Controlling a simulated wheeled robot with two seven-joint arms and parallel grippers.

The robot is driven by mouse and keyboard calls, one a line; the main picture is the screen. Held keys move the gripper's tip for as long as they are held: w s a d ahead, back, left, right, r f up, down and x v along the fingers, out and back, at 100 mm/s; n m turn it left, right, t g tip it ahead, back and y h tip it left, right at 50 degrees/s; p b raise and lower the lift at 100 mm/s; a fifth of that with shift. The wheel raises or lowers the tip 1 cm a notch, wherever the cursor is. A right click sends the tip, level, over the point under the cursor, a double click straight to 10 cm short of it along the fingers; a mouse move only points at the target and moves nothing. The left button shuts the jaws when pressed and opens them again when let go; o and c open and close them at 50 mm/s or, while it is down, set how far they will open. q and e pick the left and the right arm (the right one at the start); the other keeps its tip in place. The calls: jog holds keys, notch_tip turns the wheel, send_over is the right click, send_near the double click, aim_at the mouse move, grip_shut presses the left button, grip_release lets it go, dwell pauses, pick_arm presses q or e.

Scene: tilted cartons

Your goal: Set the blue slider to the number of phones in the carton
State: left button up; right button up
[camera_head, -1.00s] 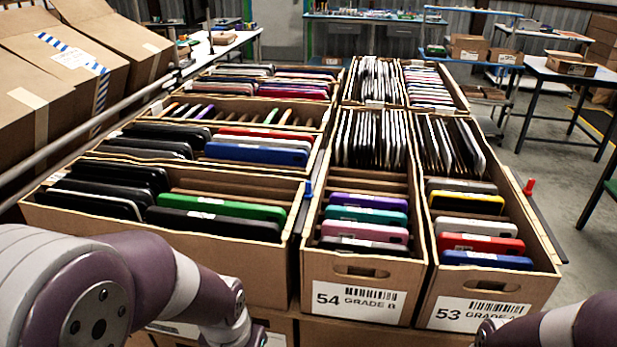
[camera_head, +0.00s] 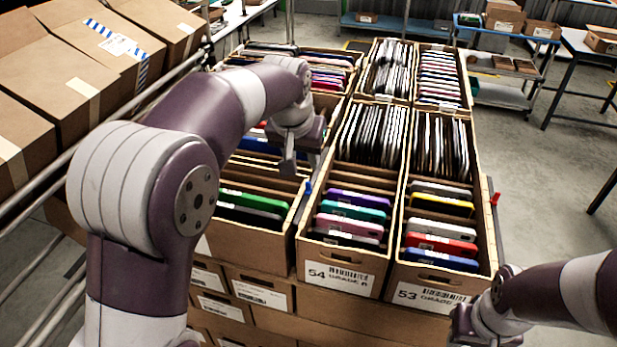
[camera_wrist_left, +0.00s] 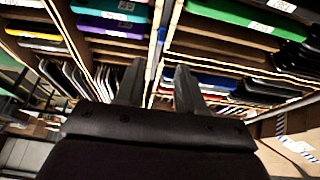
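The blue slider (camera_head: 307,188) stands upright at the rim between the left carton and carton 54. My left gripper (camera_head: 288,165) hangs over the left carton (camera_head: 245,240), just up and left of the slider and apart from it. In the left wrist view its two fingers (camera_wrist_left: 158,88) are spread with nothing between them. The left carton shows a green phone (camera_head: 252,202) and dark ones; my left arm hides much of it. Carton 54 (camera_head: 340,278) holds purple, teal, pink and black phones in front of thin upright items. My right gripper (camera_head: 478,325) is at lower right, its fingers unclear.
Carton 53 (camera_head: 432,292) stands right of carton 54, with a red slider (camera_head: 495,199) at its right edge. More cartons stand behind and below. Brown boxes (camera_head: 85,55) lean behind a metal rail at the left.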

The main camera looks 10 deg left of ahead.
aim_at(308, 182)
pick_arm(q)
jog(key=p+x, duration=0.1)
jog(key=x, duration=0.4)
jog(key=p+x, duration=0.1)
jog(key=x, duration=0.4)
jog(key=shift+w+a+r, duration=0.1)
jog(key=shift+w+a, duration=0.05)
jog(key=shift+a, duration=0.1)
jog(key=shift+d+f, duration=0.1)
jog(key=shift+f, duration=0.45)
jog(key=shift+w, duration=0.1)
grip_shut()
